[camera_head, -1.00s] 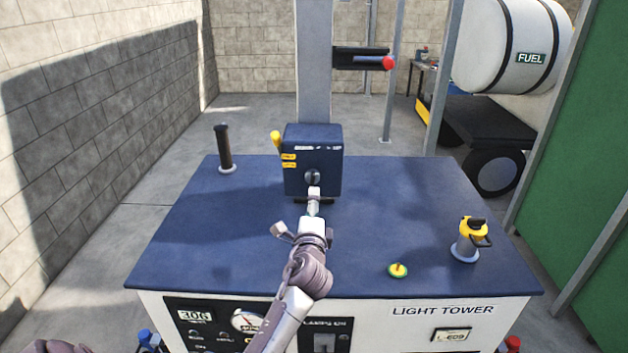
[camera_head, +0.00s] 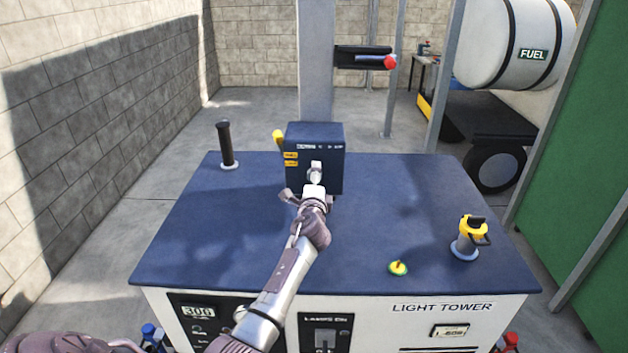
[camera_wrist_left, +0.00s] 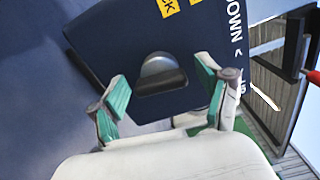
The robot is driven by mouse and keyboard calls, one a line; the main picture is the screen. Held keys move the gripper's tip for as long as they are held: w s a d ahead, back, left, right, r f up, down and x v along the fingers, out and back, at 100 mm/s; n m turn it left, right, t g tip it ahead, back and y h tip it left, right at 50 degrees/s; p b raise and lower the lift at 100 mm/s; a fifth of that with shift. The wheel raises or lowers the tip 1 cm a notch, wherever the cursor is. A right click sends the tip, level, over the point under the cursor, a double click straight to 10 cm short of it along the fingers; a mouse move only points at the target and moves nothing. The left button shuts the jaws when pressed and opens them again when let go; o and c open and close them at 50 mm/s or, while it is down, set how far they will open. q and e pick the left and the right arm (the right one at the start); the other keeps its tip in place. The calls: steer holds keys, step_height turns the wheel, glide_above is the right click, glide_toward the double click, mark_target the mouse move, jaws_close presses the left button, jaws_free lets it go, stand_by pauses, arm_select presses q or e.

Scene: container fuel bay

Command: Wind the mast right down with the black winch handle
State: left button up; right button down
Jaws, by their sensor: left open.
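The grey mast (camera_head: 315,60) stands upright behind the dark blue winch box (camera_head: 330,148) on the light tower's deck. In the left wrist view, the winch box (camera_wrist_left: 115,35) shows yellow labels and the word DOWN. A silver hub and a black winch handle grip (camera_wrist_left: 162,82) are on its face. My left gripper (camera_head: 303,182) is in front of the box and covers the handle in the head view. In the wrist view my left gripper (camera_wrist_left: 160,70) is open, its teal pads on either side of the grip, apart from it. My right gripper is not in view.
A yellow lever (camera_head: 278,137) is at the box's left side. A black upright post (camera_head: 226,147) stands at deck left. A black bar with a red end (camera_head: 365,58) juts from the mast.

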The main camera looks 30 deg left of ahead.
arm_select(q)
steer(key=c, duration=1.2)
steer(key=shift+o, duration=0.2)
steer(key=shift+f+n+b, duration=0.1)
steer(key=shift+n+b, duration=0.4)
steer(key=shift+b, duration=0.05)
steer(key=n+b, duration=0.2)
steer(key=n, duration=0.1)
steer(key=shift+f+b, duration=0.1)
steer(key=shift+b, duration=0.25)
steer(key=n+b, duration=0.3)
steer(key=n, duration=0.2)
steer(key=shift+n+b, duration=0.3)
steer(key=shift+b, duration=0.1)
steer(key=n+b, duration=0.2)
steer(key=n, duration=0.3)
steer(key=shift+b, duration=0.4)
steer(key=n+b, duration=0.1)
steer(key=n, duration=0.3)
steer(key=shift+n, duration=0.3)
